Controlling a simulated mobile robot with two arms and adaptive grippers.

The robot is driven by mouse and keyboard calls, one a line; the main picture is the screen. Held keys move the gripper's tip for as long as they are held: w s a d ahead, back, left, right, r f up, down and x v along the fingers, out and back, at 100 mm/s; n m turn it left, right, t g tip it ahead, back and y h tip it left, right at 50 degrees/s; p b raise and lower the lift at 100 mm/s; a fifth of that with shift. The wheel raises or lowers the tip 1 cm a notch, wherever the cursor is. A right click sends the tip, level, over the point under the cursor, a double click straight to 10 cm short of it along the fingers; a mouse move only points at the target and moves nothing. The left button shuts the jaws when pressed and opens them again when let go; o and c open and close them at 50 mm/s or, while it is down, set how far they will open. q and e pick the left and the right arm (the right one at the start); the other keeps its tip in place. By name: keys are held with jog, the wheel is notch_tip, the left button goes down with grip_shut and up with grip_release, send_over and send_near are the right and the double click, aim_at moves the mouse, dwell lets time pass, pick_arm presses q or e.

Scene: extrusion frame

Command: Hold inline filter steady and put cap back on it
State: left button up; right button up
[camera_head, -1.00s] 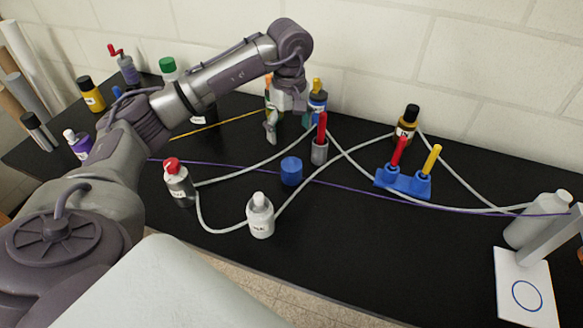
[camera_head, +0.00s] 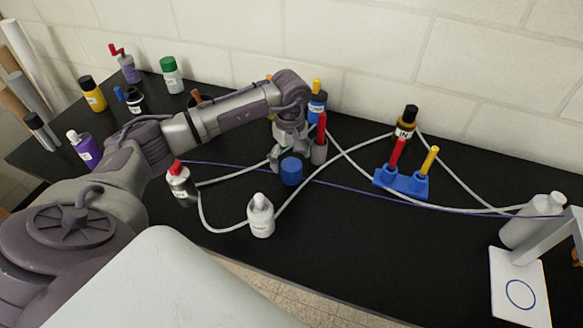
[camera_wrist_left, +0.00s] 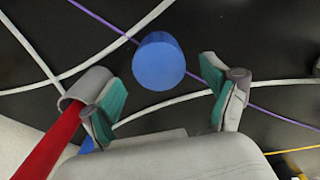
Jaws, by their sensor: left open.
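A short blue cylinder (camera_head: 291,171), which looks like a loose cap, stands on the black table. My left gripper (camera_head: 284,154) is open and empty just behind it. In the left wrist view, the blue cylinder (camera_wrist_left: 158,61) lies just beyond the gap between the open fingertips (camera_wrist_left: 165,98), with no visible contact. A white bottle-shaped body (camera_head: 260,215) with a white nozzle sits on a grey hose at the front. Which one is the inline filter I cannot tell. My right gripper is out of view.
A grey holder with a red stick (camera_head: 320,140) stands close to the left gripper; it also shows in the wrist view (camera_wrist_left: 86,88). A blue rack (camera_head: 402,183) holds red and yellow sticks. Hoses and a purple cord cross the table.

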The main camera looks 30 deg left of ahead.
aim_at(291, 163)
pick_arm(q)
jog(key=shift+d+f+p, duration=0.1)
jog(key=shift+f+p, duration=0.4)
jog(key=shift+f, duration=1.5)
jog(key=c, duration=0.9)
